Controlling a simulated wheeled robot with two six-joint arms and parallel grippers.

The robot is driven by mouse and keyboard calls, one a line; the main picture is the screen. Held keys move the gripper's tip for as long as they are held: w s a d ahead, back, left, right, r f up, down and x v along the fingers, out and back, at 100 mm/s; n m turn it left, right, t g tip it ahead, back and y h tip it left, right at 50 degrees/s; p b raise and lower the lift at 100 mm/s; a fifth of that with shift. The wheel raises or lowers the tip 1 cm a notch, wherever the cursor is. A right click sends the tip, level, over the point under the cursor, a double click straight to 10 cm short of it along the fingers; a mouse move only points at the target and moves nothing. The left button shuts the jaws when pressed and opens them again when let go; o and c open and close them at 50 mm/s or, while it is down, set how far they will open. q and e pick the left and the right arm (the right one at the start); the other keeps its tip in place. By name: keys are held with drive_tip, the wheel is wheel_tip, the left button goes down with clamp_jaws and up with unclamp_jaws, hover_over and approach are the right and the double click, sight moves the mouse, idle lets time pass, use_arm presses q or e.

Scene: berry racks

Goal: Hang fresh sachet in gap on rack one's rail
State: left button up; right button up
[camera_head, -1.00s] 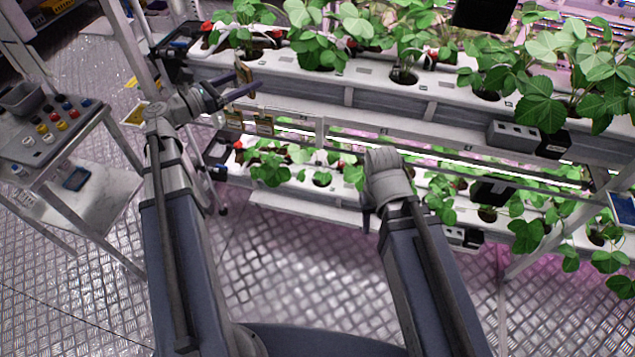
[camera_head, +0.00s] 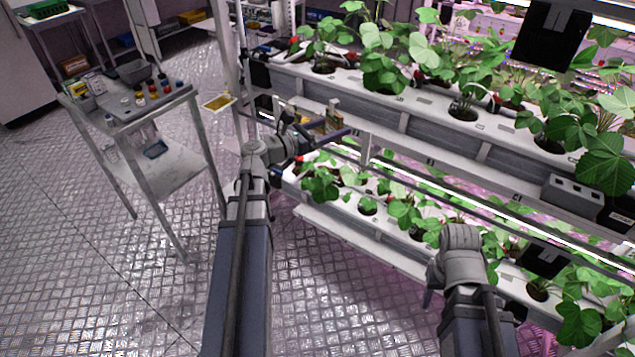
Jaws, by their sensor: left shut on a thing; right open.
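My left gripper (camera_head: 322,136) is at the left end of the near rack, just below its upper trough. It is shut on a small tan sachet (camera_head: 315,124), partly hidden by the fingers. Another yellowish sachet (camera_head: 333,112) shows right behind it, by the rail (camera_head: 385,158) under the upper trough. I cannot tell whether the held sachet touches the rail, and the gap is not clear from here. My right gripper (camera_head: 431,296) is open and empty, low in front of the lower trough; its fingers are mostly hidden behind its wrist.
Strawberry plants fill the upper trough (camera_head: 420,100) and lower trough (camera_head: 345,228). A grey cart (camera_head: 150,110) with a bin and several coloured bottles stands at left. A yellow card (camera_head: 218,102) is by the rack's end post. The floor between cart and rack is clear.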

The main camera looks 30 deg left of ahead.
use_arm(q)
drive_tip(key=s+a+f+n+t+y+b, duration=0.1)
drive_tip(key=a+f+n+y+b, duration=0.1)
drive_tip(key=f+b, duration=0.3)
drive_tip(key=s+a+f+n+t+y+b, duration=0.1)
drive_tip(key=f+n+y+b, duration=0.1)
drive_tip(key=f+y+b, duration=0.3)
wheel_tip(320, 180, down, 4)
drive_tip(key=shift+a+n+b, duration=0.3)
drive_tip(key=shift+a+b, duration=0.1)
drive_tip(key=shift+b, duration=0.3)
use_arm(e)
wheel_tip(320, 180, down, 14)
use_arm(q)
drive_tip(key=shift+w, duration=0.15)
use_arm(e)
drive_tip(key=shift+w, duration=0.1)
